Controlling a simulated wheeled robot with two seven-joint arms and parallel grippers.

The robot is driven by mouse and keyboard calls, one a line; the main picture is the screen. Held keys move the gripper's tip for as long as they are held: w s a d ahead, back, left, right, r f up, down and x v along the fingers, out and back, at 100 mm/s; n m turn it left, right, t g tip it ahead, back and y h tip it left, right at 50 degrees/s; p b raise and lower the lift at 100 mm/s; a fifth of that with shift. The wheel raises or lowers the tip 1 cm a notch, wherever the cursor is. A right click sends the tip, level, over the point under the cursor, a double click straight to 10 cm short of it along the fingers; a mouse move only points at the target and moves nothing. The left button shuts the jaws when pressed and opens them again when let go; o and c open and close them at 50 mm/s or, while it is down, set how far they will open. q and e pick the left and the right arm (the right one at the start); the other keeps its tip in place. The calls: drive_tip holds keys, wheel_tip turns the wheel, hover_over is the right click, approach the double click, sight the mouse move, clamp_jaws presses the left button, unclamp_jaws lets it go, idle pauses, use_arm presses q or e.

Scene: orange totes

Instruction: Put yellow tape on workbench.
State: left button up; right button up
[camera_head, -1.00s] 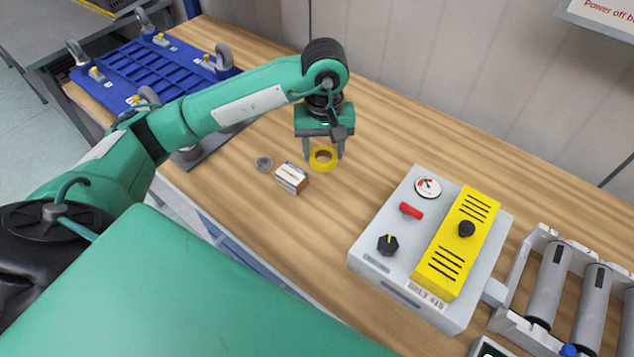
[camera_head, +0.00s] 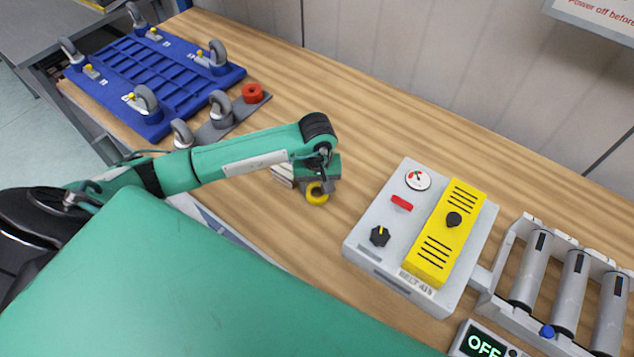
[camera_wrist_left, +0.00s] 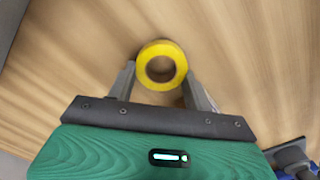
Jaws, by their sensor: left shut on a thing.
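The yellow tape (camera_head: 317,194) is a round yellow roll over the wooden workbench (camera_head: 310,245), left of the grey control box. My left gripper (camera_head: 318,188) reaches it from above and is shut on it. In the left wrist view the yellow tape (camera_wrist_left: 162,66) sits between the two fingers of my left gripper (camera_wrist_left: 161,80), with its hole facing the camera. Whether the tape touches the bench is hard to tell. My right gripper is not in view.
A grey control box (camera_head: 375,255) with a yellow panel (camera_head: 445,232) stands to the right, beside grey rollers (camera_head: 575,290). A small white box (camera_head: 283,174) is partly hidden behind my left gripper. A blue wheeled dolly (camera_head: 150,85) and a red roll (camera_head: 253,93) lie at the upper left.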

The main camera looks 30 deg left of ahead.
use_arm(q)
drive_tip(key=shift+f, duration=0.1)
drive_tip(key=shift+f+b, duration=0.1)
drive_tip(key=shift+b, duration=0.2)
drive_tip(key=o, duration=1)
drive_tip(key=shift+c, duration=0.2)
drive_tip(key=shift+r, duration=0.25)
drive_tip(key=shift+w+r, duration=0.1)
drive_tip(key=shift+r, duration=0.1)
wheel_tip(320, 180, up, 12)
drive_tip(key=b, duration=0.3)
drive_tip(key=shift+f, duration=0.2)
